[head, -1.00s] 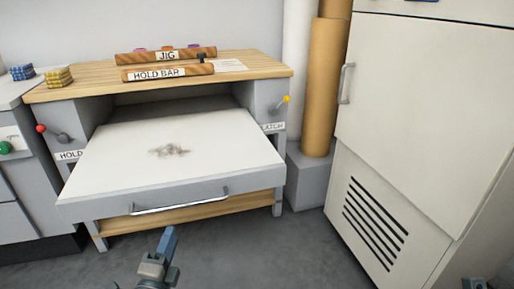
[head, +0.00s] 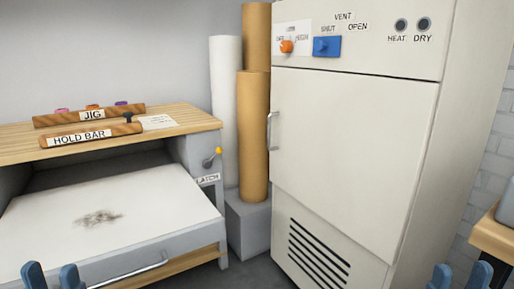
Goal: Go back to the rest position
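My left gripper (head: 53,278) shows at the bottom left edge of the head view, its two blue fingers apart with nothing visible between them. It is in front of the pulled-out white drawer board (head: 150,205). My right gripper (head: 457,279) shows at the bottom right, its two blue fingers apart with nothing visible between them. It is in front of the white cabinet (head: 355,150). The lower parts of both grippers are cut off by the picture edge.
A wooden-topped bench (head: 190,128) carries bars labelled JIG (head: 92,114) and HOLD BAR (head: 80,135). The board bears a grey smudge. Tall rolls (head: 254,140) stand on a grey block (head: 247,225). A wooden-topped surface (head: 492,238) is at the right edge. Little floor shows.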

